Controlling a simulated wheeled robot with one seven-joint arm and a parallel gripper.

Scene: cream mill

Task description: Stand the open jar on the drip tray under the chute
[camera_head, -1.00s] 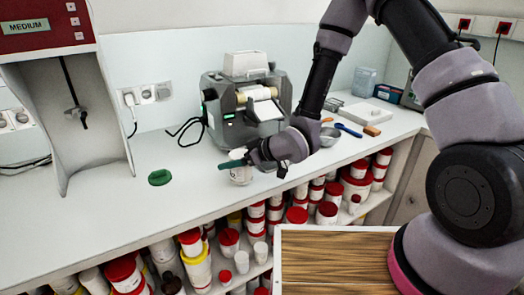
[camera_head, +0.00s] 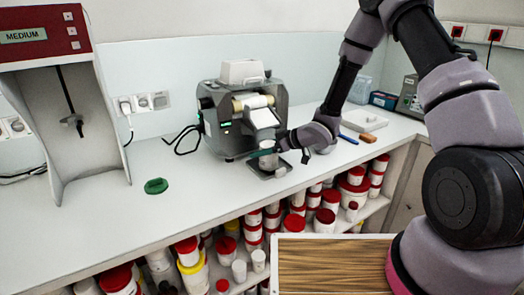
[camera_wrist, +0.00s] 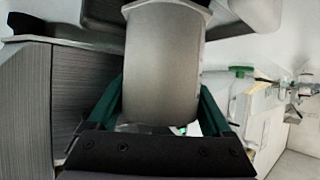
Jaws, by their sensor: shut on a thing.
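The jar (camera_head: 267,162) is a small pale cup between the dark green fingers of my gripper (camera_head: 268,153). My gripper is shut on it. In the wrist view the jar (camera_wrist: 163,70) fills the middle as a shaded grey cylinder, a finger on each side. The chute (camera_head: 263,117) is the pale sloping spout at the front of the grey mill (camera_head: 226,122). The drip tray (camera_head: 282,171) is the dark shallow tray at the mill's foot. The jar is over the tray, below and in front of the chute. I cannot tell whether its base touches the tray.
A green lid-like piece (camera_head: 156,186) lies on the white counter (camera_head: 200,200), left of the mill. A red-topped machine (camera_head: 45,38) stands at the far left. A blue-handled tool (camera_head: 348,139) and a brown block (camera_head: 368,138) lie to the right. The counter's front left is clear.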

